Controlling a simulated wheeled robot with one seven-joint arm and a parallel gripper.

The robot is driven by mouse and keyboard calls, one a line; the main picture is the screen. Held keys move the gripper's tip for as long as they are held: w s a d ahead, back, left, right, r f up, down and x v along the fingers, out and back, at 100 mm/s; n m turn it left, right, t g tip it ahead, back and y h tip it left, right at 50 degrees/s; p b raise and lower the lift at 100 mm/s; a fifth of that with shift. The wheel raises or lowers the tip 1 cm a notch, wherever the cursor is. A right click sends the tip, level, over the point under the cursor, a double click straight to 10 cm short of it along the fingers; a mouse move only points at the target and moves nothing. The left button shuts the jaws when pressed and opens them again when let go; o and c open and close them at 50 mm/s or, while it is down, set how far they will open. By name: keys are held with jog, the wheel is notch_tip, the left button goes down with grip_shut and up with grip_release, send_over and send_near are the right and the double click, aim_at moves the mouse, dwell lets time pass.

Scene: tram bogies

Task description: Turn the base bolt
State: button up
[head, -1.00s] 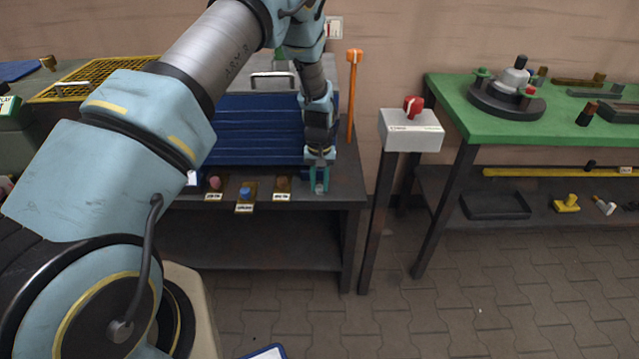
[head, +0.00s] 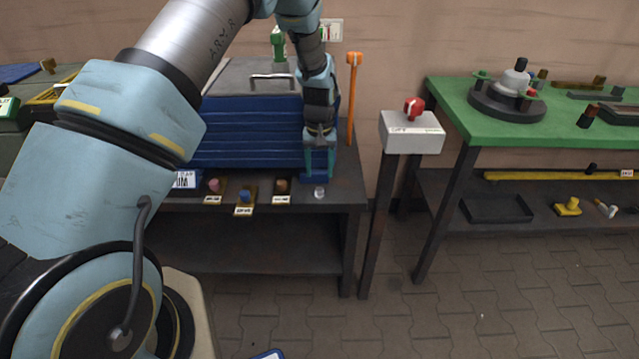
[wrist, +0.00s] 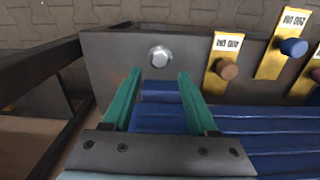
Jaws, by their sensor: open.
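The base bolt (head: 319,192), a small silver hex head, sits near the front right edge of the dark bench in the head view. In the wrist view the bolt (wrist: 160,56) stands on a dark surface, just beyond the fingertips and roughly centred between them. My gripper (head: 318,178) has teal fingers and is behind and above the bolt, in front of the blue ribbed block. In the wrist view my gripper (wrist: 159,74) is open with nothing between its fingers, clear of the bolt.
A blue ribbed block (head: 245,135) stands directly behind the fingers. Labelled brown plates with knobs, one blue-topped (head: 244,196), lie left of the bolt. An orange post (head: 352,100) rises at right. A grey box with a red knob (head: 412,130) stands farther right.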

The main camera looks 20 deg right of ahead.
aim_at(319, 189)
jog(key=shift+r, duration=2.2)
